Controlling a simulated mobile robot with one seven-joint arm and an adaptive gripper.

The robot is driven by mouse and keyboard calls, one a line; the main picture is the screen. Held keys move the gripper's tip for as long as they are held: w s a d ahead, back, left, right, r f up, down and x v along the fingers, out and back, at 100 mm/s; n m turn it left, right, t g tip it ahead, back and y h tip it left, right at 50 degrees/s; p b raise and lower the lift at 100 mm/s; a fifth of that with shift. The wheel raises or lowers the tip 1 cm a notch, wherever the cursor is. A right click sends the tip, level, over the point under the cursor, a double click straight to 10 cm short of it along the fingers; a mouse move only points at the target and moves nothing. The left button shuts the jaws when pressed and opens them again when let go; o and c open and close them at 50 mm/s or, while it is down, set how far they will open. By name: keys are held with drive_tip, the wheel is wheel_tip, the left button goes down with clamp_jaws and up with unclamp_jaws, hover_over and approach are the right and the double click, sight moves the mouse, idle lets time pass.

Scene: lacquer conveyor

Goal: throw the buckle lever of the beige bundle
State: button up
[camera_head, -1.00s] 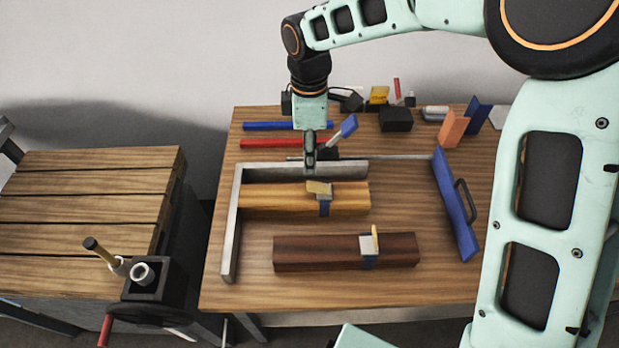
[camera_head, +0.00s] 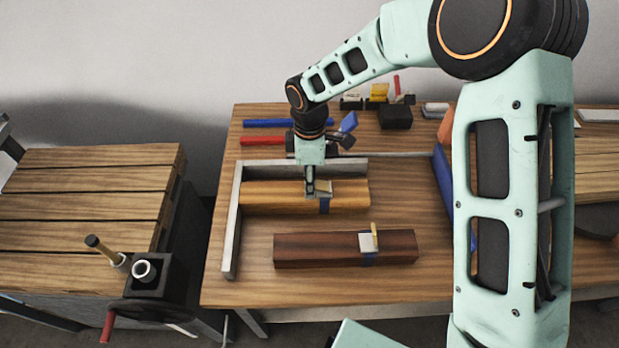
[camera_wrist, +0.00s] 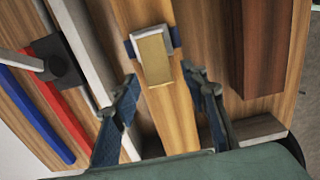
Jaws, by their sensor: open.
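The beige bundle (camera_head: 270,196) is a light wooden block lying inside the grey angle frame, with a blue strap around it. Its metal buckle (camera_wrist: 169,40) carries a tan lever (camera_wrist: 154,60), which extends toward my gripper in the wrist view. My gripper (camera_head: 310,192) is low over the bundle, just left of the strap, and partly hides the buckle in the head view. In the wrist view my gripper (camera_wrist: 160,74) is open, one finger on each side of the bundle's line, with the lever's end between the tips. I cannot tell whether they touch it.
A dark brown bundle (camera_head: 310,250) with its own blue strap and upright lever lies in front. The grey frame (camera_head: 231,225) borders the left and back. Blue (camera_head: 265,123) and red (camera_head: 262,141) bars lie behind it.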

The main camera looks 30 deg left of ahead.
drive_tip(key=shift+c, duration=0.6)
clamp_jaws()
drive_tip(key=shift+s+a+f+t+h+b, duration=0.2)
drive_tip(key=shift+a+f+t+h+b, duration=0.15)
drive_tip(key=shift+f+h+b, duration=0.55)
drive_tip(key=shift+r+t+h+b, duration=0.15)
drive_tip(key=shift+t+h+b, duration=0.25)
drive_tip(key=shift+b, duration=0.3)
drive_tip(key=shift+o, duration=0.6)
unclamp_jaws()
drive_tip(key=shift+r, duration=0.1)
